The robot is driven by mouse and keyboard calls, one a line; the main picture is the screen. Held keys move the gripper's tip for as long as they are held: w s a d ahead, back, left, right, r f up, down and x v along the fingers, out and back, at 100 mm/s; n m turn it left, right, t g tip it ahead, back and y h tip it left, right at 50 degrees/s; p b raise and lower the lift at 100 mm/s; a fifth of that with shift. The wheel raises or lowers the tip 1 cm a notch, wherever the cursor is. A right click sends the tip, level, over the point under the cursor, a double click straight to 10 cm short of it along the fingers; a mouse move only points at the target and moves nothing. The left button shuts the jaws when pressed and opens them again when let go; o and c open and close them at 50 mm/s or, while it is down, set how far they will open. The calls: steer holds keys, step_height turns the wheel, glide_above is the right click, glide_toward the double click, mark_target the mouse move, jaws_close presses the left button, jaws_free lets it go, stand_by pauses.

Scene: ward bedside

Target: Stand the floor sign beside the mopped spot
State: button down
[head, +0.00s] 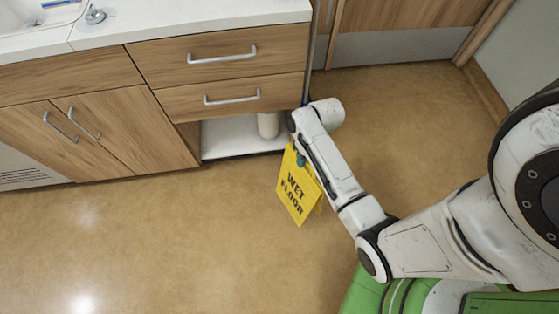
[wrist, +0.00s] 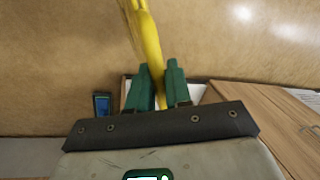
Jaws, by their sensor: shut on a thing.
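The yellow floor sign (head: 296,192) reads "WET FLOOR" and hangs slightly tilted from my gripper (head: 300,160), in front of the open bay of the cabinet. In the wrist view, the sign (wrist: 148,40) shows as a narrow yellow strip between the green fingers of my gripper (wrist: 159,80), which are shut on it. Whether its lower edge touches the floor I cannot tell. On the tan floor (head: 230,235), glossy bright patches show at the lower left in the head view. I cannot tell whether any of them is the mopped spot.
A wooden cabinet (head: 215,75) with drawers and a white top runs along the back left. A pale cylinder (head: 268,125) stands in its open bay. A wooden door (head: 405,30) is at the back. A small dark-blue object (wrist: 102,104) shows in the wrist view. The left floor is clear.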

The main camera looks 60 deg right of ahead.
steer(key=w+a+f+b, duration=0.1)
steer(key=w+f+b, duration=0.3)
steer(key=w+f, duration=0.5)
steer(key=shift+w+a+f, duration=0.2)
steer(key=shift+a+f, duration=0.05)
steer(key=shift+f, duration=0.7)
steer(key=shift+f, duration=0.2)
steer(key=c, duration=1)
jaws_free()
steer(key=shift+c, duration=0.2)
